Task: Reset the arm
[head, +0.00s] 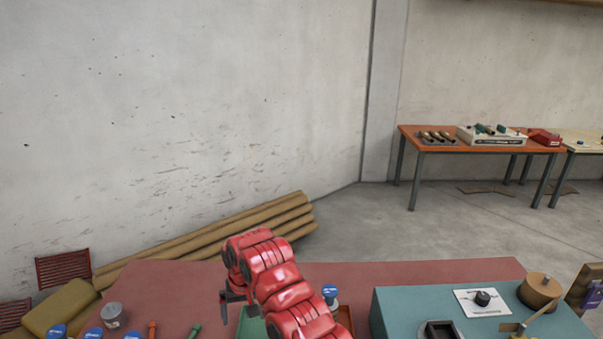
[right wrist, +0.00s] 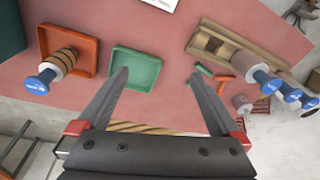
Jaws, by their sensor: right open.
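My right arm rises from the bottom of the head view over a red table (head: 410,270). Its gripper (head: 232,297) hangs at the arm's left side, pointing down. In the right wrist view, the right gripper (right wrist: 160,76) has its two fingers wide apart with nothing between them. The gripper is above the table near a green tray (right wrist: 150,55), which lies beyond the left fingertip. My left gripper is not in view.
An orange tray (right wrist: 89,28) holds a wound spool (right wrist: 62,62) with a blue end. A wooden rack (right wrist: 225,45) and several blue-ended spools are opposite. A teal machine (head: 395,305) with a dial stands right. Brown rolls (head: 200,240) lie behind the table.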

